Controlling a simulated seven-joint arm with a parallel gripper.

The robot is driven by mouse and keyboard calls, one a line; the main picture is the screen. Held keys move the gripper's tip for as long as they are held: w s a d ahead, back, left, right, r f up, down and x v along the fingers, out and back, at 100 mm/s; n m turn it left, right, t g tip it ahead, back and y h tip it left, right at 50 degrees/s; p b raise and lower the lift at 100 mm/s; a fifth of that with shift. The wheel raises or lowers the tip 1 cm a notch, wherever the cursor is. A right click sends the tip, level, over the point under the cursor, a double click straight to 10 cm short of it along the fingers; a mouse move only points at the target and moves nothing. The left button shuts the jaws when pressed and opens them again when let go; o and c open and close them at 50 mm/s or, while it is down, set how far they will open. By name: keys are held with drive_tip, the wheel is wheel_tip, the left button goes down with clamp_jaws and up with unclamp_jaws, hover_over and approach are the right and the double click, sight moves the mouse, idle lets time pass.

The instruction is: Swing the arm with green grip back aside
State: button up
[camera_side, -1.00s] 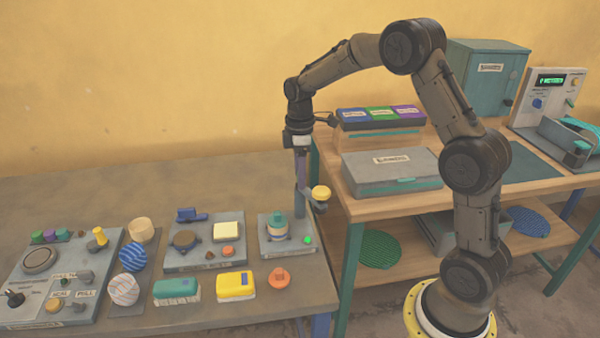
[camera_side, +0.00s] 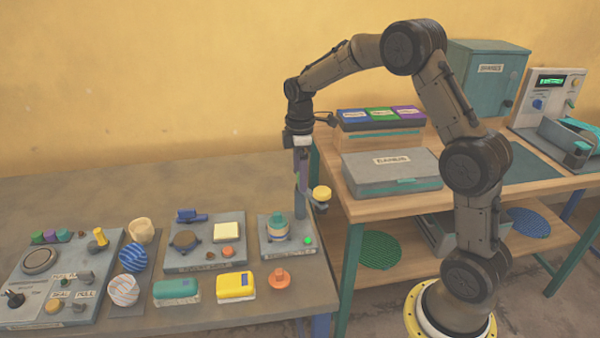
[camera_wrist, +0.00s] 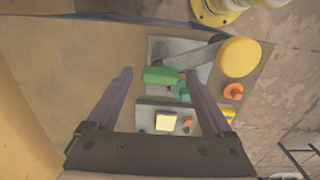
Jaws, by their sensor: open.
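The swing arm (camera_wrist: 200,62) is a grey bar with a large yellow disc (camera_wrist: 240,57) at its right end in the wrist view. Its green grip (camera_wrist: 160,75) lies between the fingertips of my open gripper (camera_wrist: 158,73), with a gap visible on the left side. In the side view my gripper (camera_side: 302,165) points down above the right edge of the press base (camera_side: 265,247), and the yellow disc (camera_side: 321,194) is just right of the fingers. The grip is mostly hidden there. A teal-topped stack (camera_side: 278,230) sits on the base, left of the upright post.
Left of the press are a grey board with a cream block (camera_side: 228,231) and a control panel (camera_side: 25,290). Yellow (camera_side: 236,287) and teal (camera_side: 177,291) boxes and an orange knob (camera_side: 279,279) lie in front. A wooden bench with a grey case (camera_side: 390,172) stands close on the right.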

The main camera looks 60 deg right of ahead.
wheel_tip(320, 180, up, 14)
idle(0.6)
drive_tip(key=shift+f, duration=0.1)
